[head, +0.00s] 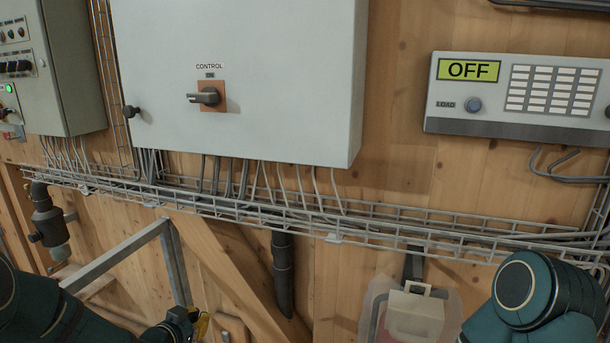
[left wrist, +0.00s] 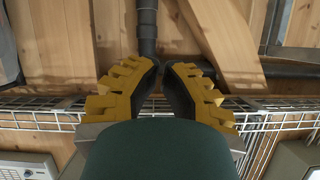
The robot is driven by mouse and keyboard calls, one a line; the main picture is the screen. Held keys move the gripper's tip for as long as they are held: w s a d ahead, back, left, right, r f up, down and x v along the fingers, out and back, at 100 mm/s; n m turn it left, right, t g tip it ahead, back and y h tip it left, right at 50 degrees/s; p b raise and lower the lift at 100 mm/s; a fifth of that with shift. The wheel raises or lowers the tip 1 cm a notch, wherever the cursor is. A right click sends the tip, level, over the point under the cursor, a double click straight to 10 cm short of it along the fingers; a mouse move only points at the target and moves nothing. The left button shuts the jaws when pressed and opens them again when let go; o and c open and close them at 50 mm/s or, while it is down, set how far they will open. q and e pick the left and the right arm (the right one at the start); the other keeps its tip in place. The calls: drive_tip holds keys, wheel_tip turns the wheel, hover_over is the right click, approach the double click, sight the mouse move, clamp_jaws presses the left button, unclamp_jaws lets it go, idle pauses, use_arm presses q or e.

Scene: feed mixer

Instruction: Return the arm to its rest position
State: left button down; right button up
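In the head view my left arm comes in at the bottom left. Its gripper (head: 198,325), with yellow on the fingers, is low at the bottom edge and partly cut off. In the left wrist view the two yellow-and-black fingers (left wrist: 164,78) stand apart with a gap between them, and nothing is held there. My right arm (head: 530,295) shows as a dark teal link at the bottom right of the head view. Its gripper is out of view.
A grey control cabinet (head: 250,95) with a rotary switch (head: 207,96) hangs on the wooden wall. An OFF panel (head: 515,97) is at right, a cabinet (head: 72,75) at left. A wire cable tray (head: 300,220) runs below. A metal frame (head: 120,250) stands near my left arm.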

use_arm(q)
drive_tip(key=s+d+f+n+g+b, duration=0.1)
drive_tip(key=s+d+f+n+g, duration=0.1)
drive_tip(key=s+d+f, duration=0.3)
drive_tip(key=s+d+f+n+g+b, duration=0.1)
drive_tip(key=s+d+f+g, duration=0.4)
drive_tip(key=s+f, duration=0.5)
drive_tip(key=s+d+f+n+g+b, duration=0.1)
drive_tip(key=s+d+f+n+g, duration=0.2)
drive_tip(key=s+d+f, duration=0.3)
drive_tip(key=s+f, duration=0.1)
drive_tip(key=s, duration=0.3)
drive_tip(key=shift+f+n+g, duration=0.3)
drive_tip(key=shift+n+g, duration=0.1)
drive_tip(key=shift+w, duration=0.1)
